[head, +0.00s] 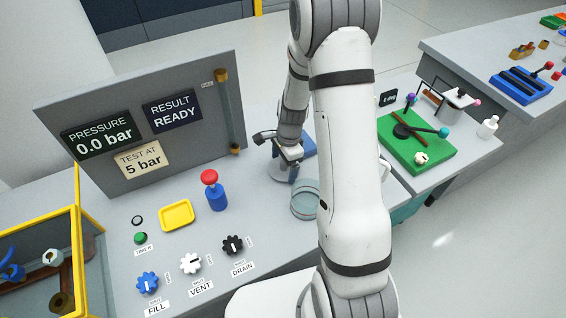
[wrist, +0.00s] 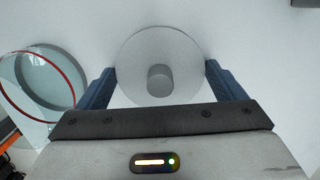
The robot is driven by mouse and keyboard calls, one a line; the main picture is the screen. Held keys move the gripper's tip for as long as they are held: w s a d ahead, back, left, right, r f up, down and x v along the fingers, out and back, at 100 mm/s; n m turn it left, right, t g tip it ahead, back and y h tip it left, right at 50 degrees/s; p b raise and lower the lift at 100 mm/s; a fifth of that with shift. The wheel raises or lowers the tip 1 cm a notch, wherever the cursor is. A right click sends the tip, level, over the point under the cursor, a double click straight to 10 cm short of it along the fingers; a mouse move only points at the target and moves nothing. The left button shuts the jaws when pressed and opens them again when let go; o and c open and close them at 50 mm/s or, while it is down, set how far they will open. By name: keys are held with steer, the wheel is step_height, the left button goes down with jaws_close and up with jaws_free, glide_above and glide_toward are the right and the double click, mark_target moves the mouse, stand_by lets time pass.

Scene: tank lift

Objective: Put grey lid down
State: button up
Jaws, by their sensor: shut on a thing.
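The grey lid (wrist: 135,75) is a round disc with a short round knob in its middle. In the wrist view it sits between the two blue fingers of my gripper (wrist: 160,82), which is shut on it. In the head view the lid (head: 278,172) shows partly behind my gripper (head: 291,163), low over the grey bench; I cannot tell whether it touches the bench. The clear round tank (wrist: 42,88) has a red ring and stands just left of the lid in the wrist view. In the head view the tank (head: 304,200) is partly hidden by my arm.
A blue post with a red knob (head: 210,178) and a yellow tray (head: 177,215) stand to the left. FILL (head: 148,283), VENT (head: 190,264) and DRAIN (head: 232,245) knobs line the front. A grey display panel (head: 190,75) rises behind. A green board (head: 440,135) lies right.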

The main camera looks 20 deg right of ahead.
steer(key=shift+s, duration=0.1)
steer(key=o, duration=0.7)
steer(key=shift+f, duration=0.1)
step_height(320, 180, up, 12)
steer(key=d, duration=0.1)
steer(key=s+a+r+n+t, duration=0.1)
steer(key=s+r+n, duration=0.5)
steer(key=s+n, duration=0.2)
steer(key=s+a+r+n+t+h, duration=0.1)
steer(key=s+r+n+t, duration=0.1)
steer(key=s+r+n, duration=0.5)
steer(key=shift+s+r+n+b, duration=0.25)
steer(key=shift+s+n+b, duration=0.2)
steer(key=shift+s, duration=1.9)
